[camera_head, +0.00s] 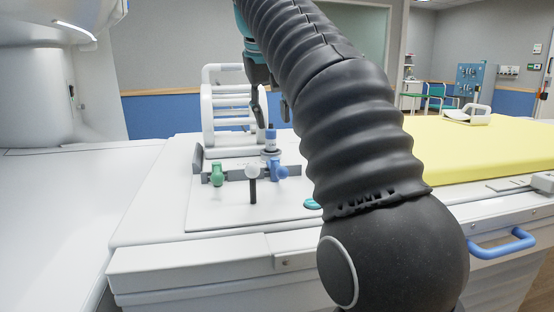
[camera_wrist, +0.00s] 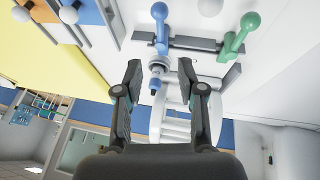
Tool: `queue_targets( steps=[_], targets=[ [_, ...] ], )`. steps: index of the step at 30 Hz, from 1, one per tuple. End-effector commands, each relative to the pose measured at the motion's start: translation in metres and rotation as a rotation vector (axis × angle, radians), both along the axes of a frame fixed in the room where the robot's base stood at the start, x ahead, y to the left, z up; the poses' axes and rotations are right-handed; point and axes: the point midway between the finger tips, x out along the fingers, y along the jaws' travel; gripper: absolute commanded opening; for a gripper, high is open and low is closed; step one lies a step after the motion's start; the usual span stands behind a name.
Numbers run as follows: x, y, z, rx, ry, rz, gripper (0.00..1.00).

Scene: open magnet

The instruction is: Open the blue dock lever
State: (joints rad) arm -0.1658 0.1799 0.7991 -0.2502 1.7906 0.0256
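The blue lever (camera_head: 281,172) sits at the right end of a grey bar on the white bed top. It also shows in the wrist view (camera_wrist: 161,28), near the top centre. A blue-tipped upright fitting (camera_head: 271,139) stands just behind it; in the wrist view this fitting (camera_wrist: 156,82) appears between the fingers. My gripper (camera_head: 270,108) is above the fitting, its two fingers spread with nothing held. In the wrist view my gripper (camera_wrist: 160,68) is open, the blue lever beyond its fingertips. No contact with the lever is visible.
A green lever (camera_head: 217,174) stands at the bar's left end. A white-knobbed black post (camera_head: 253,187) is between the levers. A white cage-like frame (camera_head: 228,105) stands behind. A yellow mattress (camera_head: 480,145) lies right. The white surface in front is clear.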

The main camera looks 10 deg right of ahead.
Motion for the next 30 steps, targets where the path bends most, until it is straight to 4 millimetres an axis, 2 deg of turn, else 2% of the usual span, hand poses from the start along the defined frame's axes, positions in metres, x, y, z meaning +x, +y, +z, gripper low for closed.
queue_targets(
  steps=[18,24,30],
  targets=[
    [0.038,-0.019,-0.096,0.0,0.001,-0.001,0.39],
    [0.046,-0.022,-0.111,0.001,-0.001,0.001,0.39],
    [0.047,-0.023,-0.115,0.001,-0.001,0.001,0.39]
  ],
)
